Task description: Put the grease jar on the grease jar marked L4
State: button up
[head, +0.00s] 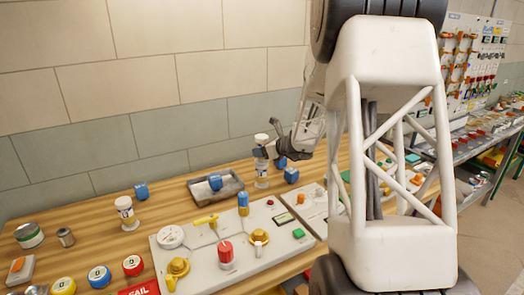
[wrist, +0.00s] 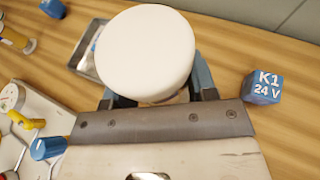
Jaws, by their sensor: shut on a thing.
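My gripper (head: 262,152) is shut on a white-lidded jar (head: 261,138) at the back of the bench. In the wrist view the round white lid (wrist: 145,52) fills the space between the blue fingers of my gripper (wrist: 158,88). Directly below the held jar, another jar-like white body (head: 262,175) stands on the bench. I cannot tell whether the two touch or are slightly apart. A similar white-lidded jar (head: 125,210) stands upright at the left. No L4 mark is readable.
A grey tray (head: 232,190) holding a blue cube lies left of the held jar. A blue cube marked K1 24 V (wrist: 263,87) is close to its right. A valve panel (head: 200,262) lies in front. Cans and coloured-lid jars stand at the left; the wall is behind.

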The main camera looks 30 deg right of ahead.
jog(key=shift+f, duration=0.1)
jog(key=o, duration=1)
jog(key=shift+s+r, duration=0.1)
jog(key=shift+r, duration=0.1)
jog(key=shift+s+d+r, duration=0.25)
jog(key=shift+s+d, duration=0.1)
jog(key=shift+s, duration=0.15)
jog(key=v, duration=1)
jog(key=shift+s, duration=0.25)
